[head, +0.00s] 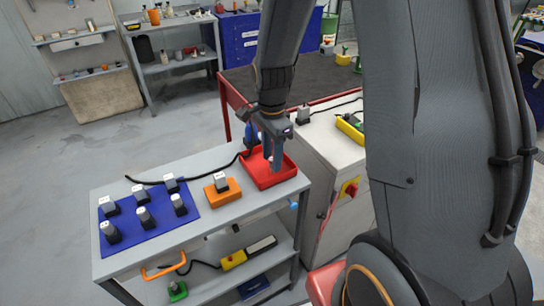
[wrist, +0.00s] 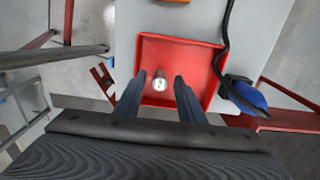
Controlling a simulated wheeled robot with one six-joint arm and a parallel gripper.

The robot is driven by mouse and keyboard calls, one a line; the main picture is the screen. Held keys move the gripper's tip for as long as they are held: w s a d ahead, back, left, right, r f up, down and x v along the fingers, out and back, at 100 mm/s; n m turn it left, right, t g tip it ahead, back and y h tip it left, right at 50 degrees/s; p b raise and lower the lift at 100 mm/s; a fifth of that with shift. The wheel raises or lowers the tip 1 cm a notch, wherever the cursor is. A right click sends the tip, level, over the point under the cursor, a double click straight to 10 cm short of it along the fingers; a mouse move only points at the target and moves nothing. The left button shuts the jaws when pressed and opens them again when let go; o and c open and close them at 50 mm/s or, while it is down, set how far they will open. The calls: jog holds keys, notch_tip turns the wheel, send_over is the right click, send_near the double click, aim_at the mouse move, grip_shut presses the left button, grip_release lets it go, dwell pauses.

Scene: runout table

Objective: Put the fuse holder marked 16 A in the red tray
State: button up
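The red tray (head: 289,174) sits at the right end of the grey cart; it also shows in the wrist view (wrist: 205,99). A dark fuse holder with a white marked top (wrist: 160,84) is in the tray in the wrist view; its marking is too small to read. My gripper (head: 273,166) is low over the tray. In the wrist view its fingers (wrist: 160,80) are apart, with gaps on both sides of that fuse holder. Several fuse holders (head: 145,218) stand on the blue mat (head: 128,224), their markings unreadable. Another (head: 221,183) stands on an orange holder (head: 229,195).
A black cable lies along the cart's back edge, near a blue-handled object (wrist: 246,95) beside the tray. A white cabinet (head: 318,138) with a yellow-edged item (head: 350,128) stands to the right. The cart's lower shelf holds a yellow and black item (head: 234,260).

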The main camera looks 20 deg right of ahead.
notch_tip(320, 180, up, 12)
jog(key=b, duration=0.3)
jog(key=s+f+n+t, duration=0.1)
jog(key=s+f+n, duration=0.6)
jog(key=s+n, duration=0.4)
jog(key=n, duration=0.4)
jog(key=shift+s+f+n+t, duration=0.3)
jog(key=shift+s+f+n, duration=0.05)
jog(key=shift+n, duration=0.05)
jog(key=shift+f, duration=0.25)
jog(key=shift+c, duration=0.5)
